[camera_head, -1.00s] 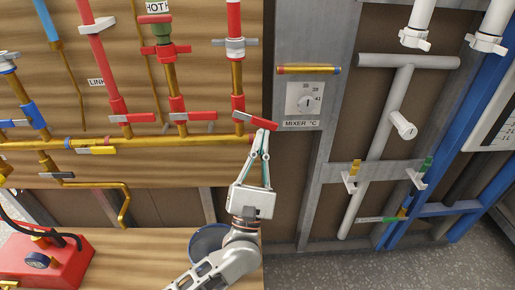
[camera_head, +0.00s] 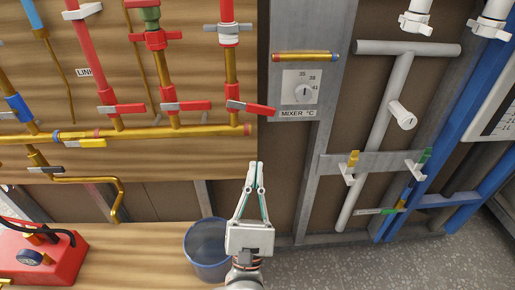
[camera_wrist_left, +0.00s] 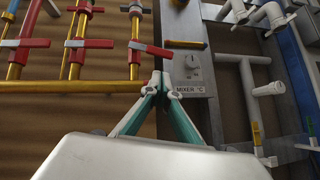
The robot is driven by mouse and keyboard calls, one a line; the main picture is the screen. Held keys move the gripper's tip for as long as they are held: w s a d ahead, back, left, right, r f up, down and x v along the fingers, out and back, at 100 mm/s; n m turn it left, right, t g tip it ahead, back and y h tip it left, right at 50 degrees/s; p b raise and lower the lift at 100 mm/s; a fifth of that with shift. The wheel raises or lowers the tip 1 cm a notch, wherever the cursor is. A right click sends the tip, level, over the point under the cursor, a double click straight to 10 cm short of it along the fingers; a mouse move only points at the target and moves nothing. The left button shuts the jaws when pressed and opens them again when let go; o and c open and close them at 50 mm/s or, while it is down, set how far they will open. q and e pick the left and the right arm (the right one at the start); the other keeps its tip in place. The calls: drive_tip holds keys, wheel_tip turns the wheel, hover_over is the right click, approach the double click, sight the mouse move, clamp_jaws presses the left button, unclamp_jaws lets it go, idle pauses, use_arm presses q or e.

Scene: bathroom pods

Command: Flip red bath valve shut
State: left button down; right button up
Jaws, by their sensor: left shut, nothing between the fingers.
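Several red-handled valves sit on the pipes; no readable label tells me which is the bath one. The rightmost red valve (camera_head: 259,109) has its handle across its vertical pipe, pointing right and slightly down; it also shows in the wrist view (camera_wrist_left: 156,50). The middle red valve (camera_head: 196,105) and left red valve (camera_head: 130,108) have handles lying roughly level across their pipes. My left gripper (camera_head: 256,163) is shut and empty, below the rightmost handle and apart from it. In the wrist view its fingertips (camera_wrist_left: 162,82) are together. My right gripper is not in view.
A horizontal copper pipe (camera_head: 200,131) runs below the valves. A mixer dial (camera_head: 303,93) is on the grey post to the right. A blue-grey bucket (camera_head: 208,250) and a red pump box (camera_head: 40,257) stand below. White pipes (camera_head: 378,135) are farther right.

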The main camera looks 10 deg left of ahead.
use_arm(q)
drive_tip(key=shift+v, duration=1.2)
